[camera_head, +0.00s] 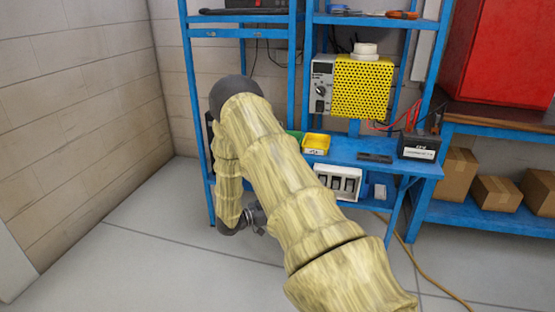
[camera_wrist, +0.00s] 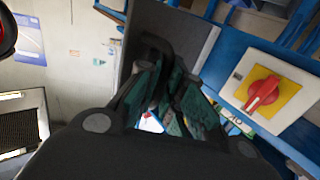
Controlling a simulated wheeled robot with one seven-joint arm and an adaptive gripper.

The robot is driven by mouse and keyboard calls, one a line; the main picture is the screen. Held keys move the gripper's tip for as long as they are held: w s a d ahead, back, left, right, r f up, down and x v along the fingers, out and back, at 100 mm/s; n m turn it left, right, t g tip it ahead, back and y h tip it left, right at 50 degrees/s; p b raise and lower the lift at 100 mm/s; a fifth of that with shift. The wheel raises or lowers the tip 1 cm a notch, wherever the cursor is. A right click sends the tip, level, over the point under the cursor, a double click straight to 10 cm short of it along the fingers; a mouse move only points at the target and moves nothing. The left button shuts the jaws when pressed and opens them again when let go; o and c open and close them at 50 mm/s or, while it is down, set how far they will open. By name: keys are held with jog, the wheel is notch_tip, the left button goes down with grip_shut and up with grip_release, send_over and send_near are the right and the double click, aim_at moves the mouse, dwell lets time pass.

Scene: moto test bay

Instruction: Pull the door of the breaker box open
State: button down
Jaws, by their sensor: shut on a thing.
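In the wrist view a dark grey panel (camera_wrist: 190,32), which looks like the door of the breaker box, stands in front of my gripper (camera_wrist: 160,78). A dark bar handle (camera_wrist: 153,42) is on it. The fingers are closed around the handle's near part; the exact contact is partly hidden by the fingers. I cannot tell whether the door stands ajar. In the head view my gripper (camera_head: 256,219) shows only partly, low beside the blue rack, and my sleeved arm hides most of the box area.
A red rotary switch (camera_wrist: 263,92) on a yellow plate sits right of the panel. The blue rack (camera_head: 196,110) holds a yellow perforated unit (camera_head: 362,88), a yellow bin (camera_head: 316,143) and a white switch box (camera_head: 338,181). Open floor (camera_head: 130,240) lies left; cardboard boxes (camera_head: 496,193) sit right.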

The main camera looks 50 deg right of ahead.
jog(key=shift+w+r, duration=0.1)
dwell(0.3)
jog(key=c, duration=1.5)
grip_release()
jog(key=shift+c, duration=0.2)
jog(key=v, duration=1.2)
